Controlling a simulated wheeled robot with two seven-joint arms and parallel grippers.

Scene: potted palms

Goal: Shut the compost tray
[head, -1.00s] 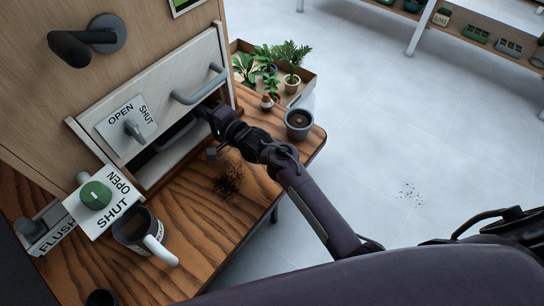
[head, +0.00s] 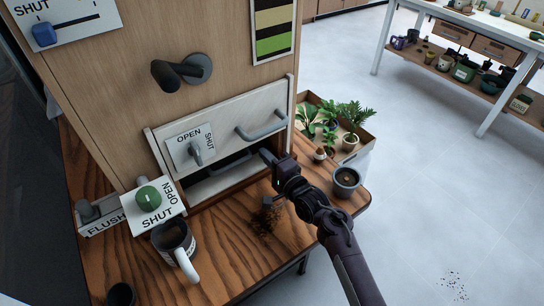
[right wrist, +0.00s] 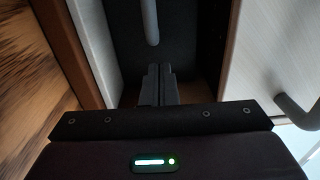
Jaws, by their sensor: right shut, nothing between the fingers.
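The cabinet front has a pale upper panel (head: 220,137) with a grey bar handle (head: 262,126) and an OPEN/SHUT lever plate (head: 191,148). Below it is a dark gap with a second, darker bar handle (head: 229,166) and a pale lower front (head: 228,181). I cannot tell for sure which part is the compost tray. My right gripper (head: 267,156) is shut and empty at the right end of this gap. In the right wrist view its fingers (right wrist: 158,84) point into the dark gap, between a pale strip and the pale panel. My left gripper is not in view.
A green knob (head: 148,196) sits on an OPEN/SHUT plate beside a FLUSH lever (head: 91,210). A mug (head: 174,243), spilled soil (head: 265,218) and a grey pot (head: 346,182) are on the wooden tabletop (head: 222,258). A box of plants (head: 365,139) stands behind. Open floor lies right.

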